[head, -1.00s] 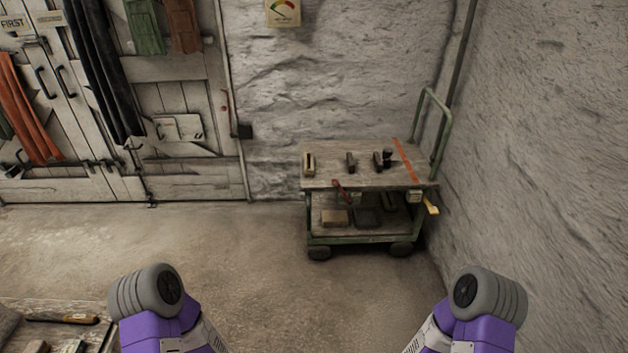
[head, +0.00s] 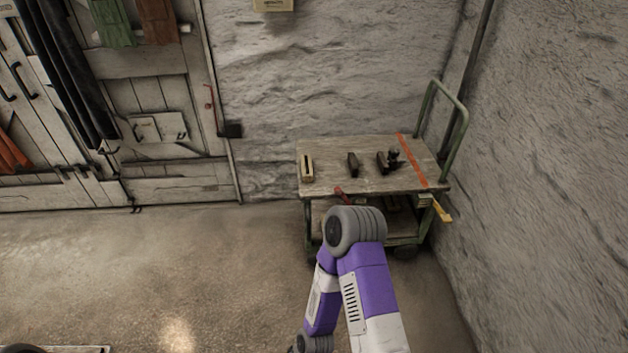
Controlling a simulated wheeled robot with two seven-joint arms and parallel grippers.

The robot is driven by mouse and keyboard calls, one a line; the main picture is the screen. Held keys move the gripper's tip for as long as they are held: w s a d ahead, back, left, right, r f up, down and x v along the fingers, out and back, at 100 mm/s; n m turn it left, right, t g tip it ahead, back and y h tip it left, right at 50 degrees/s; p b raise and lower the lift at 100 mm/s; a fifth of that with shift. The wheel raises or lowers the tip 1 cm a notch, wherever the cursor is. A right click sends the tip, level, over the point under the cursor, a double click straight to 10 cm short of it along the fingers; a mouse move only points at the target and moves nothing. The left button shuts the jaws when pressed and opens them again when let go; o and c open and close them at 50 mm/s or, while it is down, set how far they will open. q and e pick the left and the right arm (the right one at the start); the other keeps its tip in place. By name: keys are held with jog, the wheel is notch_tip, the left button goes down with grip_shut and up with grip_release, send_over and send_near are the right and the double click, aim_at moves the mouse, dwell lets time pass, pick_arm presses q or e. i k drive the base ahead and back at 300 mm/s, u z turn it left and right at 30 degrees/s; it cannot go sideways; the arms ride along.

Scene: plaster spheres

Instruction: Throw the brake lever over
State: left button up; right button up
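The green-framed cart (head: 345,157) stands against the stone wall, right of centre in the head view. A short red-handled lever (head: 342,196) sticks out at its front edge, left of middle. A yellow-handled lever (head: 441,211) sticks out at the front right corner. I cannot tell from the picture which one is the brake lever. One of my purple arms rises in front of the cart and hides much of its lower shelf. Neither of my grippers shows.
On the cart top are a small tan block (head: 307,168), a dark block (head: 353,163) and a dark tool (head: 389,161), left of a red stripe (head: 412,160). A push handle (head: 455,125) rises at the right. Open floor (head: 190,270) lies left of the cart.

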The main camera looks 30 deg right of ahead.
aim_at(338, 191)
jog(key=z, duration=0.4)
jog(key=i, duration=0.7)
jog(key=z, duration=1.05)
jog(key=i, duration=0.8)
